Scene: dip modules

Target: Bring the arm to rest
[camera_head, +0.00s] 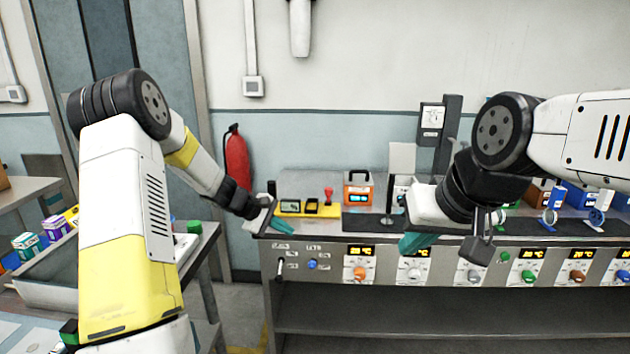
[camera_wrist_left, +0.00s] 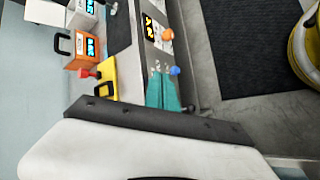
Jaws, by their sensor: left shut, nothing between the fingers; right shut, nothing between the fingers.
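My left arm comes in from the left in the head view, with a white and yellow upper part and black joints. My left gripper (camera_head: 284,228) has teal fingers and is shut and empty, at the left front corner of the bench. Its fingers also show in the left wrist view (camera_wrist_left: 163,95). My right arm comes in from the right. My right gripper (camera_head: 412,243) also has teal fingers; it is shut and empty, in front of the bench's control panel. Part of it is hidden behind its own wrist.
The bench panel (camera_head: 320,265) has several knobs and displays. On the bench top are an orange device (camera_head: 358,190), a yellow plate with a red button (camera_head: 328,196), and a dark stand (camera_head: 452,135). A red extinguisher (camera_head: 236,160) hangs on the wall. A tray (camera_head: 48,292) of small boxes is at left.

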